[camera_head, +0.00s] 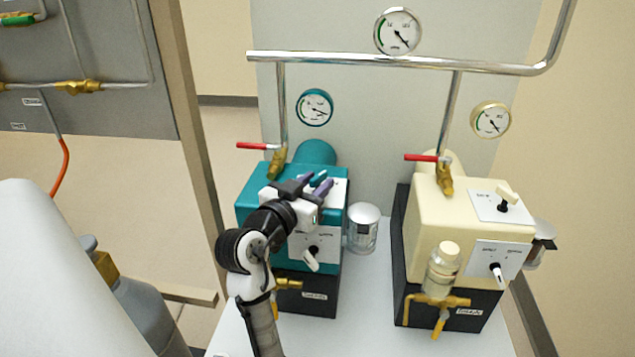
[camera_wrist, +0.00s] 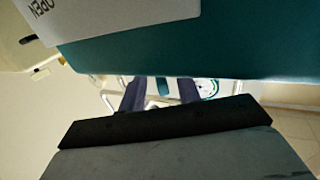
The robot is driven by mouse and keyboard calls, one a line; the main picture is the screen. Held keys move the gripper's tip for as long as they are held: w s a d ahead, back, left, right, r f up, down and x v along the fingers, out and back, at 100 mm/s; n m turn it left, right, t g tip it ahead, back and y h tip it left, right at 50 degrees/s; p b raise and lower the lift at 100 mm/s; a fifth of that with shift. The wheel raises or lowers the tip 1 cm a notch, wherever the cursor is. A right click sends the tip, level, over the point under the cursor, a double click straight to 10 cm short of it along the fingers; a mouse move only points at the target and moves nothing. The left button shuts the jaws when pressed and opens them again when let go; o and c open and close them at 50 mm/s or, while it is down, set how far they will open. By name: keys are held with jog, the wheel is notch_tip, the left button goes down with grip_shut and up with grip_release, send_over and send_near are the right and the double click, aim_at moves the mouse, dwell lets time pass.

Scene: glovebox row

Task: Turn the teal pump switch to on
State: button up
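The teal pump (camera_head: 262,183) stands on the white bench, left of a cream pump. A white switch plate (camera_head: 341,186) lies on its top. Contact cannot be told. My gripper hides much of the plate.
The cream pump (camera_head: 440,218) has its own switch (camera_head: 507,192). Red-handled valves (camera_head: 257,146) and gauges rise behind. A front knob (camera_head: 311,260) sits below my gripper. A clear jar (camera_head: 363,228) stands between the pumps.

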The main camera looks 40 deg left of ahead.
jog(key=s+d+b, duration=0.1)
jog(key=s+b, duration=0.1)
jog(key=s, duration=1)
jog(key=shift+s+d, duration=0.2)
jog(key=shift+d, duration=0.2)
